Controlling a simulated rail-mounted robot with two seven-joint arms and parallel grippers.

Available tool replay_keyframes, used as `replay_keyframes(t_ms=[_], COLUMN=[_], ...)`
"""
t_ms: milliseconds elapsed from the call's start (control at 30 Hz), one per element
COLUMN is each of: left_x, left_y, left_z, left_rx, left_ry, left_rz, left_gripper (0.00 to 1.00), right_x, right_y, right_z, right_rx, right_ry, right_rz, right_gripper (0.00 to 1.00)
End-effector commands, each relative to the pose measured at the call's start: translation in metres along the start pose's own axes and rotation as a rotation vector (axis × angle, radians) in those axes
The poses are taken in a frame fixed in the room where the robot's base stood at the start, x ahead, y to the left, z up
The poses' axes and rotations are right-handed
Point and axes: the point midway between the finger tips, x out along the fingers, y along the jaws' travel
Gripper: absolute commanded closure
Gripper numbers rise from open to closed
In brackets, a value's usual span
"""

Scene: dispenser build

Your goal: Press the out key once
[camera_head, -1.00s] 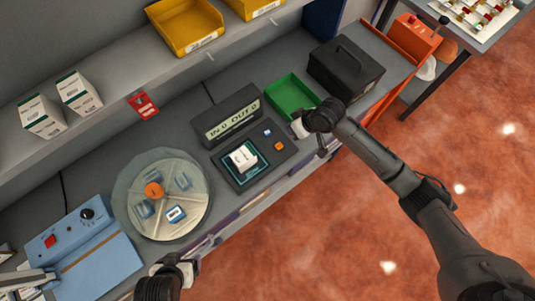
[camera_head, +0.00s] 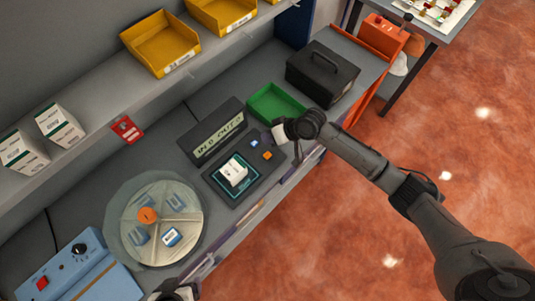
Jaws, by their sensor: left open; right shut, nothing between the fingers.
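The dark keypad unit (camera_head: 213,180) lies on the bench. It bears a small blue key (camera_head: 254,142), a small orange key (camera_head: 267,155) and a teal-edged pad with a white box (camera_head: 233,171) on it. Key labels are too small to read. Behind it stands a display (camera_head: 219,135) reading IN and OUT with digits; the last digit is unclear. My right gripper (camera_head: 278,136) is shut and empty, just right of the two keys; contact cannot be told. My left gripper (camera_head: 178,292) is open, mostly cut off at the bottom edge.
A round clear carousel (camera_head: 125,222) with blue parts and an orange hub stands left of the keypad. A green tray (camera_head: 264,94) and a black case (camera_head: 333,60) lie beyond my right gripper. A blue machine (camera_head: 100,262) is at lower left; a shelf with yellow bins (camera_head: 158,58) overhangs behind.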

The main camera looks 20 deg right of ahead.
Motion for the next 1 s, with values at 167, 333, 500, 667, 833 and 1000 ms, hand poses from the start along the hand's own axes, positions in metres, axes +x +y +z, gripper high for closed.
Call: replay_keyframes(t_ms=[167,333,500,667,833,1000], left_x=[0.012,0.028,0.049,0.067,0.073,0.075], left_y=[-0.002,-0.001,0.000,0.003,0.005,0.005], left_z=[0.004,0.010,0.016,0.022,0.024,0.024], left_rx=[0.005,0.005,0.003,-0.003,-0.008,-0.008], left_ry=[-0.001,-0.001,-0.001,-0.001,-0.002,-0.002], left_rz=[-0.005,-0.005,-0.003,0.001,0.006,0.006], left_gripper=[0.15,0.15,0.15,0.15,0.15,0.15], right_x=[0.008,0.020,0.034,0.047,0.056,0.060], right_y=[0.006,0.015,0.025,0.035,0.041,0.044], right_z=[0.006,0.015,0.025,0.034,0.041,0.044], right_rx=[0.000,0.000,-0.001,0.000,0.000,0.000], right_ry=[0.000,0.000,0.000,0.000,-0.001,-0.001], right_rz=[0.000,0.001,0.001,0.001,0.001,0.001], right_gripper=[1.00,1.00,1.00,1.00,1.00,1.00])
